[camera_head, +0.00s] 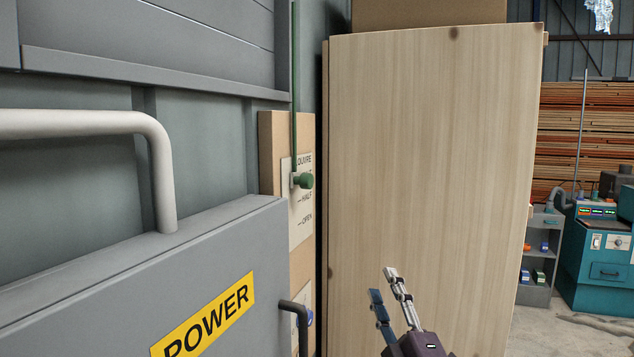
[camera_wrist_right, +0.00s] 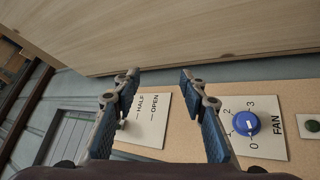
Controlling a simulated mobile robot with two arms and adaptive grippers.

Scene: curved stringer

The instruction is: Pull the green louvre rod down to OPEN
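The green louvre rod (camera_head: 294,90) runs vertically down the wall in the head view. Its green knob (camera_head: 304,180) sits on the louvre label (camera_head: 301,235), above the HALF mark, with OPEN lower down. My right gripper (camera_head: 383,282) is open and empty, below and right of the knob and apart from it. In the right wrist view my right gripper (camera_wrist_right: 158,78) has its fingers spread, with the HALF and OPEN label (camera_wrist_right: 152,119) between them. The left-hand finger covers part of that label's edge. My left gripper is out of view.
A grey POWER cabinet (camera_head: 130,290) with a pale bar handle (camera_head: 80,123) fills the lower left. A tall wooden panel (camera_head: 430,150) stands right of the label board. A blue FAN knob (camera_wrist_right: 246,123) and a green button (camera_wrist_right: 312,125) sit on the board.

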